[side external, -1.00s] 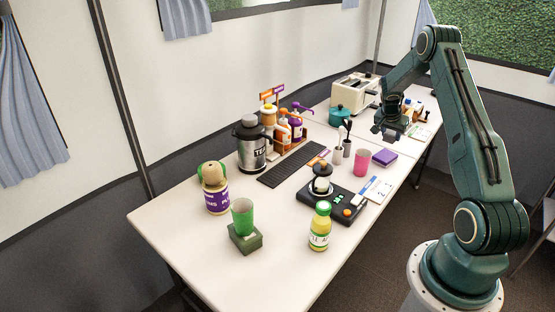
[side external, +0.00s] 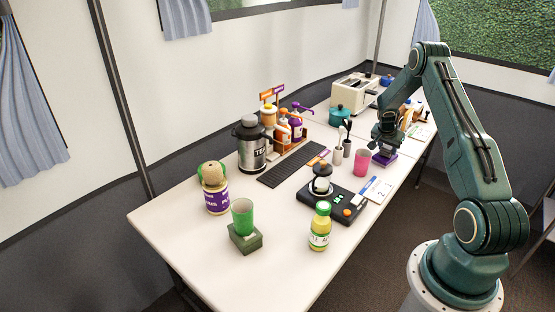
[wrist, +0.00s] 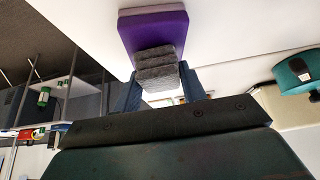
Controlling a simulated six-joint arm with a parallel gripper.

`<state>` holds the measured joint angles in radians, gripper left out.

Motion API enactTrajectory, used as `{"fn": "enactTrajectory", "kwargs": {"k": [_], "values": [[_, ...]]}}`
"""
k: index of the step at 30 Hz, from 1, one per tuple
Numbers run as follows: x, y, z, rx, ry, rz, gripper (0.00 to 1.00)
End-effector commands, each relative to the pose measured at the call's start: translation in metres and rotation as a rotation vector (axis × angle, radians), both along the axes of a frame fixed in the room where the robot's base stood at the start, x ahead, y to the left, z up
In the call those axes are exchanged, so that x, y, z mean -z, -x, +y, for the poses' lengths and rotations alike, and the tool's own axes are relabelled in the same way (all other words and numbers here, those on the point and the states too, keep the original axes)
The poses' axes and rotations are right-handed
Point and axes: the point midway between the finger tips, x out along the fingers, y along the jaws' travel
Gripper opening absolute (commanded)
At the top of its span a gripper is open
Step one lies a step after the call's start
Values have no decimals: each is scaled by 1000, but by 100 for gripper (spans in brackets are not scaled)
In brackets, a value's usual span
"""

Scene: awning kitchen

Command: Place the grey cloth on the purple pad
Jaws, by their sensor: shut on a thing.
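The purple pad (side external: 377,161) lies on the table near its right edge, behind the pink cup; it also shows in the wrist view (wrist: 152,33). My gripper (side external: 386,148) is low, directly over the pad. In the wrist view my gripper (wrist: 160,82) is shut on the grey cloth (wrist: 158,58), a folded, ribbed block between the two blue fingers. The cloth overlaps the near part of the pad in that view. I cannot tell whether the cloth touches the pad or is just above it.
A pink cup (side external: 361,162) stands just left of the pad, with a utensil holder (side external: 347,148) behind it. A teal pot (side external: 340,116) and a toaster (side external: 354,91) stand farther back. A white-and-blue card (side external: 376,190) lies in front.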

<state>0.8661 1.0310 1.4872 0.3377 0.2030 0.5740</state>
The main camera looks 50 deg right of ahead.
Motion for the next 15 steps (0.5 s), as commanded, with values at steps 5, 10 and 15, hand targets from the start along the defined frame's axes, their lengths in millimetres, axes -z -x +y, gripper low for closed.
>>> {"fn": "enactTrajectory", "kwargs": {"k": [5,10,15], "values": [[0,0,0,0,0,0,20],[3,0,0,0,0,0,43],[2,0,0,0,0,0,63]]}}
